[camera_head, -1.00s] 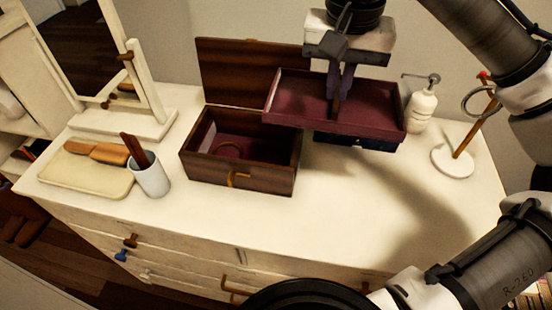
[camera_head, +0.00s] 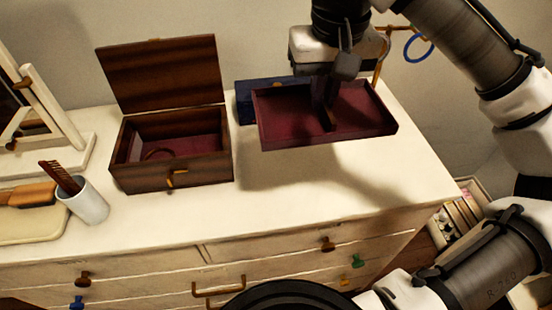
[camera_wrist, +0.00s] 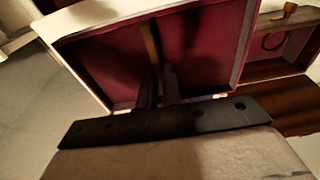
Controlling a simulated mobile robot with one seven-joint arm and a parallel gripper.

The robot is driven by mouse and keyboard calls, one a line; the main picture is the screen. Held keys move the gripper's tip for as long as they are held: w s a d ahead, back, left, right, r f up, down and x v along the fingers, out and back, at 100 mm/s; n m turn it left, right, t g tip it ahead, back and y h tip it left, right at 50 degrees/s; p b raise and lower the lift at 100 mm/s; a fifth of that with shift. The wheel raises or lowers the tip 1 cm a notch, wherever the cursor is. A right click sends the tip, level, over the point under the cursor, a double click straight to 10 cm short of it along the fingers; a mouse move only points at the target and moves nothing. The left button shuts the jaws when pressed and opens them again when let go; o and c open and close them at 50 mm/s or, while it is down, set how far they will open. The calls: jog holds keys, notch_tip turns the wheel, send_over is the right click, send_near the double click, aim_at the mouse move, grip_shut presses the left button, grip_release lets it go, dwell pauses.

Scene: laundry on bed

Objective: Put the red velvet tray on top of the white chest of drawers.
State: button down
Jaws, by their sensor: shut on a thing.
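The red velvet tray (camera_head: 287,121) is a shallow dark-wood tray with red lining and a middle divider. My gripper (camera_head: 328,112) is shut on its divider and holds it roughly level. A shadow on the top below suggests that the tray hangs above the white chest of drawers (camera_head: 300,185), over its right part. In the wrist view, the tray (camera_wrist: 205,45) fills the upper middle, and my gripper's fingers (camera_wrist: 158,90) meet at the divider.
An open wooden box (camera_head: 150,180) with its lid raised stands left of the tray. A dark blue box (camera_head: 244,104) is partly hidden behind the tray. A cup with a comb (camera_head: 88,203) is at left. The chest top in front of the tray is clear.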

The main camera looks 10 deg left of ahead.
notch_tip(320, 180, down, 20)
jog(key=shift+r, duration=0.1)
dwell(0.4)
jog(key=c, duration=2)
grip_release()
jog(key=o, duration=0.4)
jog(key=shift+o, duration=0.2)
notch_tip(320, 180, up, 12)
jog(key=s, duration=0.1)
jog(key=shift+s+d, duration=0.2)
